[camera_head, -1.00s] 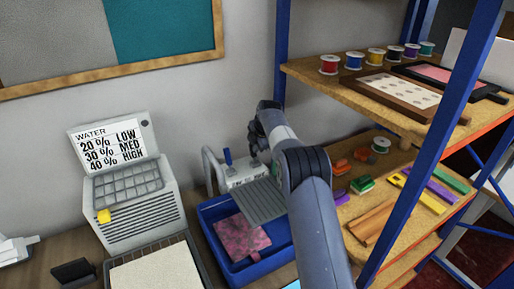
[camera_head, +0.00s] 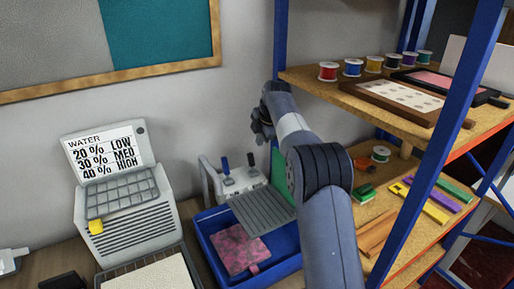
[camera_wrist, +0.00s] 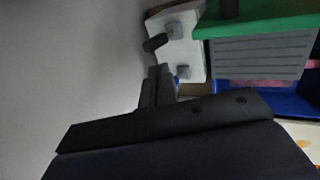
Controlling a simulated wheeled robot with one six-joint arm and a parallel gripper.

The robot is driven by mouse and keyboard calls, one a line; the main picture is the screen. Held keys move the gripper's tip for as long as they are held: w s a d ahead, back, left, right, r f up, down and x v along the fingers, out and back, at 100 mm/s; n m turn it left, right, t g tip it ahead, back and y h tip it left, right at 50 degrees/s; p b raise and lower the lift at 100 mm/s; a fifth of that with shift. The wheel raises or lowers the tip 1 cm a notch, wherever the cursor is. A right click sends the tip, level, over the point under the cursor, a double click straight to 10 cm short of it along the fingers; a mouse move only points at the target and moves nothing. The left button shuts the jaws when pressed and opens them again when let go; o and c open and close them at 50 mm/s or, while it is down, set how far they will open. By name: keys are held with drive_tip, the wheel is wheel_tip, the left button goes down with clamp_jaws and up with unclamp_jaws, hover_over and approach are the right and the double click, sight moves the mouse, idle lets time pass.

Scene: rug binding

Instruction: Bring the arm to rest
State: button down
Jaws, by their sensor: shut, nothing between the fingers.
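My arm rises from the lower right of the head view and bends at a dark joint, with its far end raised near the wall and the blue shelf post. In the wrist view my gripper (camera_wrist: 160,78) shows as dark fingers, shut and empty. It is apart from the white device with levers (camera_wrist: 182,45) seen beyond it. In the head view the fingers are too small and dark to make out. The device (camera_head: 240,180) stands on the table below the arm's end, behind a blue tray (camera_head: 216,250).
The tray holds a pink patterned piece (camera_head: 238,250); a grey ribbed plate (camera_head: 262,212) lies over its back part. A blue-framed shelf (camera_head: 440,120) with spools and tools stands close on the right. A grey machine with a WATER sign (camera_head: 130,215) stands left. The wall is close behind.

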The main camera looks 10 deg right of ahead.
sight(252, 159)
drive_tip(key=shift+s+d+r, duration=0.1)
drive_tip(key=shift+s+r, duration=0.05)
drive_tip(key=shift+r, duration=0.05)
drive_tip(key=p+x, duration=0.2)
drive_tip(key=x, duration=0.8)
drive_tip(key=shift+w+p, duration=0.2)
drive_tip(key=shift+p, duration=0.2)
drive_tip(key=shift+r, duration=0.1)
